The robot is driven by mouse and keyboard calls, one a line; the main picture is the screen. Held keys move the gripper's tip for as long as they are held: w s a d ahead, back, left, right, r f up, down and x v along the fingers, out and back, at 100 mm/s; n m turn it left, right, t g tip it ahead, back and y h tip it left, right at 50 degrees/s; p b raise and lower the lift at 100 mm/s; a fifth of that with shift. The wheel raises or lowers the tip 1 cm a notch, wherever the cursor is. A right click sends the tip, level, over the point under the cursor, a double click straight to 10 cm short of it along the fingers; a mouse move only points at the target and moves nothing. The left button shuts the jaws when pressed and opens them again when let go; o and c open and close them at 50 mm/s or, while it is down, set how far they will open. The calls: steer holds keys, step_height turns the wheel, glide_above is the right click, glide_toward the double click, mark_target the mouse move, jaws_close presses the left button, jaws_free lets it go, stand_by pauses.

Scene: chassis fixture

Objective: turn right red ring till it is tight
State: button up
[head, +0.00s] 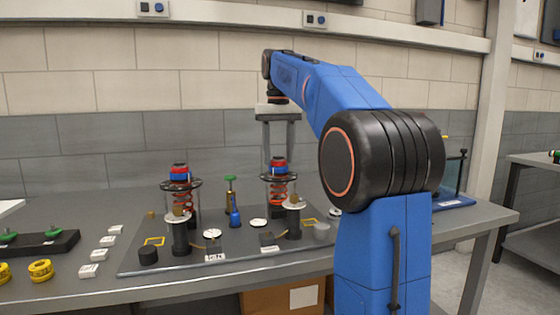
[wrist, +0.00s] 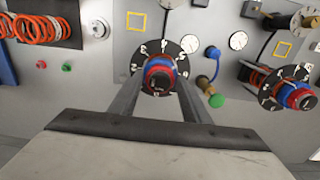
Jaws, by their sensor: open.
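The right red ring (head: 278,161) sits on top of a blue ring (head: 277,168) on the right spring post. In the wrist view the red ring (wrist: 157,68) shows around a dark centre, with the blue ring behind it and a black numbered dial (wrist: 137,53) around them. My gripper (head: 279,155) is above this post, pointing down. In the wrist view my gripper (wrist: 160,82) is open, one finger on each side of the ring stack. I cannot tell whether the fingers touch the ring.
A similar left post (head: 180,172) with red and blue rings stands on the same grey plate (head: 140,268). A green-topped valve (head: 230,180) and a blue part (head: 235,217) stand between the posts. Yellow rings (head: 40,270) and white blocks lie at the left.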

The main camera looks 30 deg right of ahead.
stand_by(0.3)
steer(key=n, duration=1.2)
steer(key=shift+n, duration=0.3)
steer(key=n, duration=0.5)
steer(key=shift+n, duration=2.7)
